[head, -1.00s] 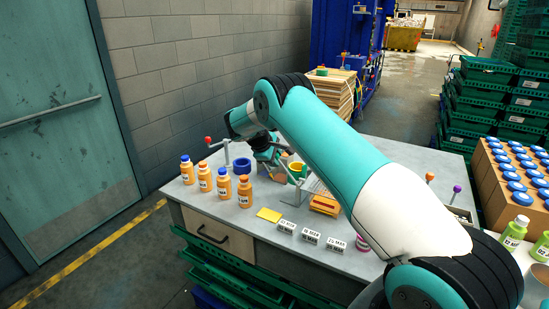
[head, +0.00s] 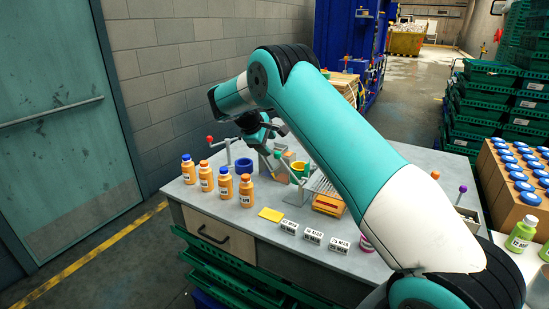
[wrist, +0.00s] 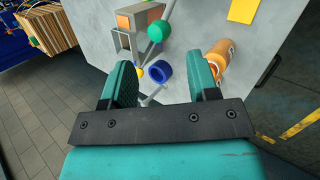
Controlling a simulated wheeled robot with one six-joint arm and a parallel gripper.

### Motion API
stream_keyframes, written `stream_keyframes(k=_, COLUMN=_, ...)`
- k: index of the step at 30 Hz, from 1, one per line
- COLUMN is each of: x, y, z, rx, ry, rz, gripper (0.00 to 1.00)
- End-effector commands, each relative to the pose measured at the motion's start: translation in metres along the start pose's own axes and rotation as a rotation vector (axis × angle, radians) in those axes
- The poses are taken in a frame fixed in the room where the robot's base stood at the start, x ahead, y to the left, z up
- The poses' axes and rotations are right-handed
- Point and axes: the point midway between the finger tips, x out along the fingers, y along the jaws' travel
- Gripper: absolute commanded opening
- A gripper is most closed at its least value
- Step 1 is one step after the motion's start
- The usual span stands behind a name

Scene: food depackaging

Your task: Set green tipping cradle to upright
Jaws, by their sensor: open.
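A green cup-shaped part, which looks like the green tipping cradle (head: 300,170), is on the grey workbench in the head view, just right of my gripper (head: 271,153). I cannot tell clearly whether it is tilted. In the wrist view my gripper (wrist: 161,82) is open, its two teal fingers apart with nothing held. Beyond the fingers is a round green part (wrist: 157,31) beside a grey rod; I cannot tell whether it is the cradle or a knob. A blue ring-shaped holder (wrist: 161,74) shows between the fingertips, and also left of my gripper in the head view (head: 243,167).
Several orange bottles (head: 225,187) stand along the left edge of the bench. A red-knobbed lever (head: 210,140) rises behind them. A yellow card (head: 271,214) and several white labelled blocks (head: 313,237) lie at the front. An orange tray (head: 329,204) and wire rack are right.

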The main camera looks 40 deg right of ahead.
Motion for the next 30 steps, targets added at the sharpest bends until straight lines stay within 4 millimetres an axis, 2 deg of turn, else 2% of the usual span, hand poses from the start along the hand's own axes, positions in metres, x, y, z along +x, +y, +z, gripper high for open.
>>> stream_keyframes(k=6, x=-0.053, y=0.000, z=-0.001, rx=0.001, ry=0.002, rz=0.003, gripper=0.54)
stream_keyframes(k=12, x=-0.084, y=0.001, z=0.000, rx=0.001, ry=0.000, rz=0.002, gripper=0.54)
stream_keyframes(k=18, x=-0.093, y=0.000, z=0.000, rx=0.000, ry=-0.001, rz=0.000, gripper=0.54)
stream_keyframes(k=30, x=-0.092, y=0.001, z=0.001, rx=0.001, ry=-0.002, rz=0.001, gripper=0.54)
